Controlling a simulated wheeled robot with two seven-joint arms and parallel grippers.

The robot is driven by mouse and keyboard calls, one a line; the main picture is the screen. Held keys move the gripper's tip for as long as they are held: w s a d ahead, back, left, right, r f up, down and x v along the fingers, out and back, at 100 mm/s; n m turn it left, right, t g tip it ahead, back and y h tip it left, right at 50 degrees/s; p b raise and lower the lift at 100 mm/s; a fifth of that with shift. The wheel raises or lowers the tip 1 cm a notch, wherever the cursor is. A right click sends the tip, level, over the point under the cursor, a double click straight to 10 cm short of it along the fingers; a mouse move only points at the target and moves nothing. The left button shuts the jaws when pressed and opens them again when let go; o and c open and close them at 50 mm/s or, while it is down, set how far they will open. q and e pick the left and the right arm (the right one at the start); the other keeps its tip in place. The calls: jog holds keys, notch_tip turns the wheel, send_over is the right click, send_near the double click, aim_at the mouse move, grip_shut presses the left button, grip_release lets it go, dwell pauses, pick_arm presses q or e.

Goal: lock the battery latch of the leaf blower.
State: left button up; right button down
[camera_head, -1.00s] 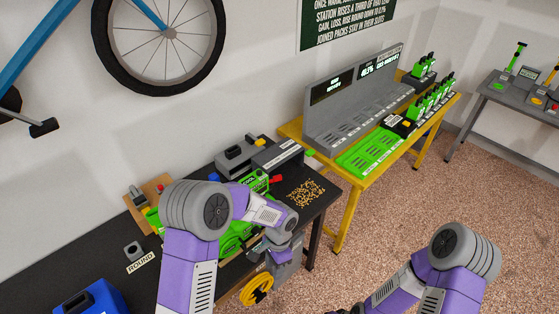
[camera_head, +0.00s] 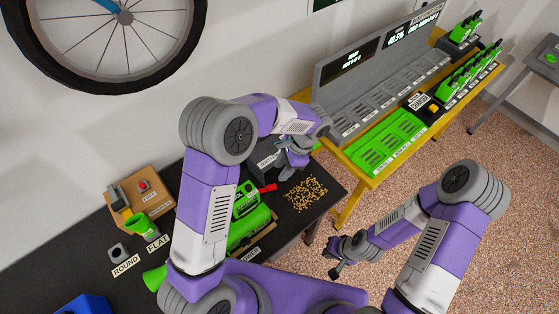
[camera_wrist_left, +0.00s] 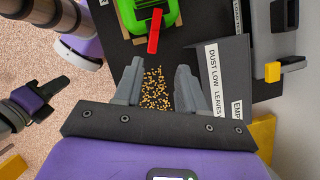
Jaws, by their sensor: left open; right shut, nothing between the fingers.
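The green leaf blower (camera_head: 258,222) lies on the dark workbench, partly hidden behind my left arm. A red lever (camera_head: 268,188), apparently its battery latch, sticks out at its right end. In the left wrist view the red lever (camera_wrist_left: 154,30) stands out from the green housing (camera_wrist_left: 148,10), just beyond my fingertips. My left gripper (camera_wrist_left: 158,68) is open and empty, its fingers apart and pointing toward the lever without touching it. In the head view my left gripper (camera_head: 292,163) is above the bench's back part. My right gripper (camera_head: 333,262) is shut and empty, off the bench's front edge.
Yellow pellets (camera_head: 305,193) lie on the bench's right end. A wooden board with a red button (camera_head: 143,185) stands at the left. The yellow table (camera_head: 345,165) with a grey rack and green packs is at the right. Open floor lies in front.

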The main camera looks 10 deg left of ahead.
aim_at(272, 185)
pick_arm(q)
jog(key=s+f, duration=0.1)
jog(key=s+a+f, duration=0.1)
jog(key=shift+s+a+f, duration=0.15)
jog(key=shift+s+f, duration=0.2)
jog(key=shift+f, duration=0.05)
jog(key=f, duration=0.1)
jog(key=a+f, duration=0.1)
jog(key=f, duration=0.1)
jog(key=shift+w, duration=0.1)
jog(key=shift+s+a+f, duration=0.1)
jog(key=shift+s+f, duration=0.1)
jog(key=shift+f, duration=0.05)
jog(key=shift+w, duration=0.1)
grip_shut()
